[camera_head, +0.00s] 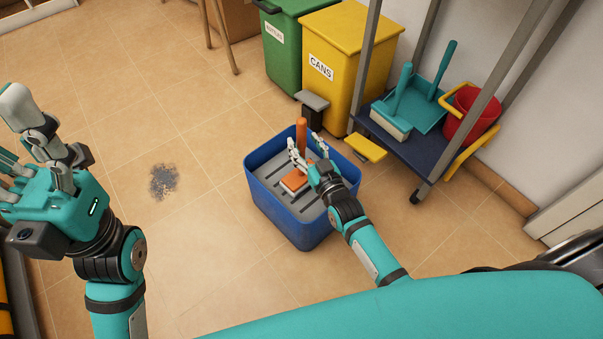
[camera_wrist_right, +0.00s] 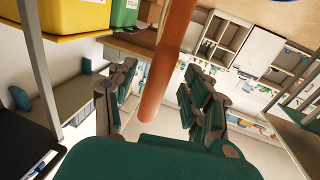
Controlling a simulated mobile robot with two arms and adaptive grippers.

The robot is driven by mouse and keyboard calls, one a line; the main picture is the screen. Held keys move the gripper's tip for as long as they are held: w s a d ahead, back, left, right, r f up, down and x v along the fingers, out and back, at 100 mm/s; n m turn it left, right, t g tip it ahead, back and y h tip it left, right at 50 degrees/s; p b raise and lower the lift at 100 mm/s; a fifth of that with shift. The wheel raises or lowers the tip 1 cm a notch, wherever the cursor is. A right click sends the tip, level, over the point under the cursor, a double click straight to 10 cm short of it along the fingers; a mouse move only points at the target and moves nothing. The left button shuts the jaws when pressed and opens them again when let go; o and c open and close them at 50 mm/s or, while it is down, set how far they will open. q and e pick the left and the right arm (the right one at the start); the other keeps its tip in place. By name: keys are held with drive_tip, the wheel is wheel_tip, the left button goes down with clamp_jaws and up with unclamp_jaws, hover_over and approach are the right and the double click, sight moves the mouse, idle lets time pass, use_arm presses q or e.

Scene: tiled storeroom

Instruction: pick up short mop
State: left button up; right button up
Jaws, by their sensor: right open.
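The short mop has an orange handle (camera_head: 301,136) and a flat orange head (camera_head: 295,181). It stands inside the blue crate (camera_head: 291,231), with its head over the grey slatted surface. My right gripper (camera_head: 308,150) is open beside the handle, low over the crate. In the right wrist view the orange handle (camera_wrist_right: 168,60) runs between the spread fingers of my right gripper (camera_wrist_right: 155,100). I cannot tell whether either finger touches it. My left gripper (camera_head: 30,150) is at the left edge, far from the crate, with its fingers apart and partly cut off.
A yellow CANS bin (camera_head: 345,75) and a green bin (camera_head: 285,45) stand behind the crate. A cart (camera_head: 405,150) to the right carries a teal dustpan (camera_head: 420,105), a brush (camera_head: 392,118) and a red bucket (camera_head: 470,115). A grey stain (camera_head: 163,181) marks the open floor.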

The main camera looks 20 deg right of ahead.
drive_tip(key=shift+w+a, duration=0.15)
drive_tip(key=shift+w, duration=1)
clamp_jaws()
